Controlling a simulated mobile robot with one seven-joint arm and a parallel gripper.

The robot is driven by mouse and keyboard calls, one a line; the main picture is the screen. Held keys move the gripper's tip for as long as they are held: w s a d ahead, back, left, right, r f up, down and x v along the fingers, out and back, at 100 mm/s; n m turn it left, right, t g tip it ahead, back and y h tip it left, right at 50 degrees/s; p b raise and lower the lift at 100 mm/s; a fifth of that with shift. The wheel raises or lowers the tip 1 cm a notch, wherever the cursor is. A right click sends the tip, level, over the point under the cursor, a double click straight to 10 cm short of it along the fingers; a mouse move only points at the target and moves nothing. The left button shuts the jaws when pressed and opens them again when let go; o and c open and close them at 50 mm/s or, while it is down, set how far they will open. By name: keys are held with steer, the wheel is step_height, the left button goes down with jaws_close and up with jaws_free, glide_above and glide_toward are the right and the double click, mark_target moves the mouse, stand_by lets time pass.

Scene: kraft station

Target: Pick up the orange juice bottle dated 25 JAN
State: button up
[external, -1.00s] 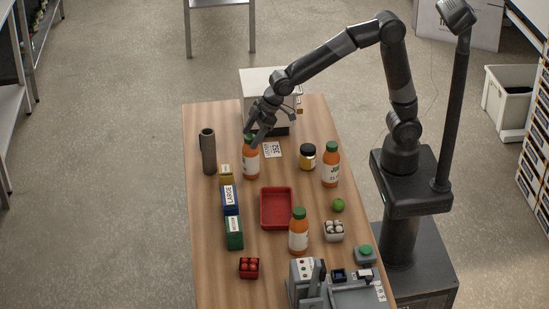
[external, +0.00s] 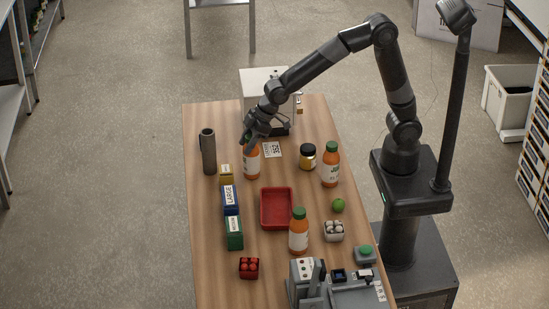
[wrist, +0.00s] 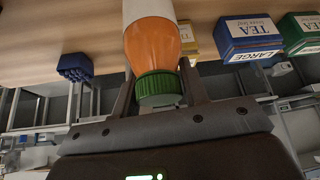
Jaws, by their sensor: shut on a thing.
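Three orange juice bottles with white labels and green caps stand on the table. My gripper (external: 251,139) is at the top of the far-left bottle (external: 251,163). In the wrist view its fingers (wrist: 160,92) are on both sides of the green cap of this bottle (wrist: 153,45), shut on its top. The bottle looks upright on the table. A second bottle (external: 330,166) stands at the right, and a third bottle (external: 298,232) stands nearer the front. The dates on the labels are too small to read.
A dark cylinder (external: 208,152) stands left of the held bottle. Tea boxes (external: 231,199) line the left side, beside a red tray (external: 264,222). A dark-lidded jar (external: 307,156) stands right. A white box (external: 258,83) is behind my gripper.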

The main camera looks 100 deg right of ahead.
steer(key=shift+s+f, duration=0.1)
steer(key=shift+f, duration=0.1)
jaws_close()
